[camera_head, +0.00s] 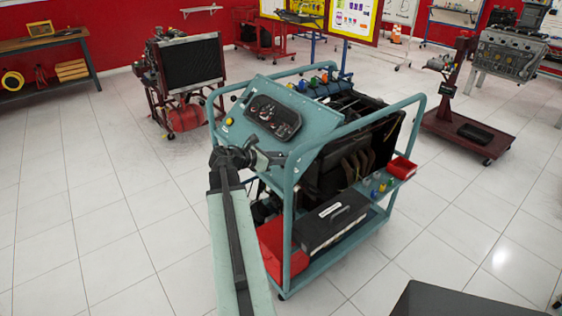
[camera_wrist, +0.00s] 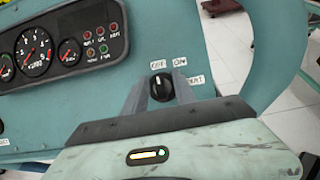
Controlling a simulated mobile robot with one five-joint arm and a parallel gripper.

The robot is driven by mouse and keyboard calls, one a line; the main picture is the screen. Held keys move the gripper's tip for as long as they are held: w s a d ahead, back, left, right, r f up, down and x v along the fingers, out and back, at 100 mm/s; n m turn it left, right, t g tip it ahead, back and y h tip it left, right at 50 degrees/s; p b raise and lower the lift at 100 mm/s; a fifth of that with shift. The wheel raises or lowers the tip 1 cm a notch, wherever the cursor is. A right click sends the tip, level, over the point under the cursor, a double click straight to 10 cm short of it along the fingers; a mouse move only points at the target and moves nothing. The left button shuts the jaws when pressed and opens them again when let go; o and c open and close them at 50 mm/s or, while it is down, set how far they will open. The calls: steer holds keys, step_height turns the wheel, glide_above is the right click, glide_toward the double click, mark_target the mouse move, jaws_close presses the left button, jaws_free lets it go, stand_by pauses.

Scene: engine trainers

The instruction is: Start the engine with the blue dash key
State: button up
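The dash panel (camera_head: 310,118) is blue-green and sits tilted on top of a blue-green engine trainer cart. In the wrist view, a black rotary key switch (camera_wrist: 161,87) with a white mark sits on the panel (camera_wrist: 140,45). The mark points up toward the OFF label (camera_wrist: 158,65); the ON label (camera_wrist: 181,62) is at its upper right, and a third, partly hidden label is at its right. My gripper (camera_wrist: 160,88) has one finger on each side of the switch, fingers apart; firm contact is not clear. In the head view, my gripper (camera_head: 268,160) is at the panel's lower edge, hiding the switch.
A gauge cluster (camera_wrist: 65,45) with warning lights is left of the switch. The cart's frame rail (camera_head: 290,215) runs close to my arm. The tiled floor at left is clear.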

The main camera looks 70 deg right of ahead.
steer(key=shift+s+d, duration=0.1)
jaws_close()
steer(key=shift+m, duration=0.3)
steer(key=m+g+y, duration=0.1)
steer(key=m, duration=0.2)
steer(key=m+y+p, duration=0.1)
steer(key=m, duration=0.1)
steer(key=m+g+y+p, duration=0.1)
steer(key=m, duration=0.2)
steer(key=shift+m+g, duration=0.3)
steer(key=m+y+p, duration=0.1)
steer(key=m, duration=0.1)
steer(key=m+y, duration=0.1)
steer(key=m, duration=0.1)
steer(key=shift+a+m+y+p, duration=0.2)
steer(key=shift+m+y+p, duration=0.1)
steer(key=shift+m+p, duration=0.1)
steer(key=shift+f+m+y+p, duration=0.15)
steer(key=shift+m+y+p, duration=0.55)
steer(key=shift+m, duration=1.1)
steer(key=shift+a, duration=0.1)
